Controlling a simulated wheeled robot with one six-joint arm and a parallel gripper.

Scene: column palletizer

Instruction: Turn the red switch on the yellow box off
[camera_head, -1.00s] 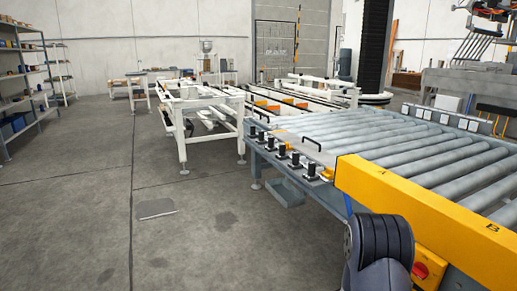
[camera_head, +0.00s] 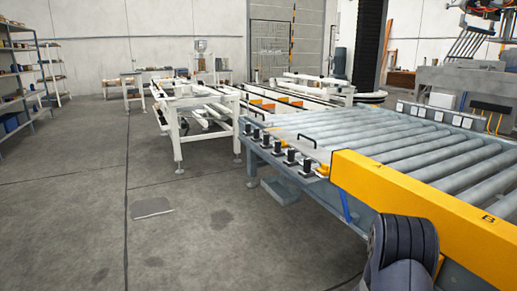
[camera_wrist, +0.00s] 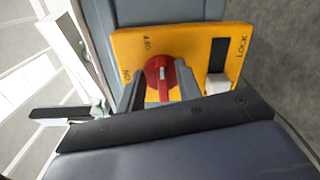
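In the wrist view the yellow box (camera_wrist: 200,45) bears a red rotary switch (camera_wrist: 162,72) with a pale mark on its grip. The words ON, at its left, and OFF, above it, are printed on the box. The two dark fingers of my gripper (camera_wrist: 159,82) stand apart, one on each side of the switch's lower part. I cannot tell whether they touch it. In the head view my arm hides the switch, and only a sliver of yellow shows beside it.
A white block (camera_wrist: 216,84), a dark slot and the word LOCK are right of the switch. In the head view a yellow beam (camera_head: 420,205) and a roller conveyor (camera_head: 400,135) stand beside my arm. White frames (camera_head: 190,110) stand farther back. The floor at left is mostly clear.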

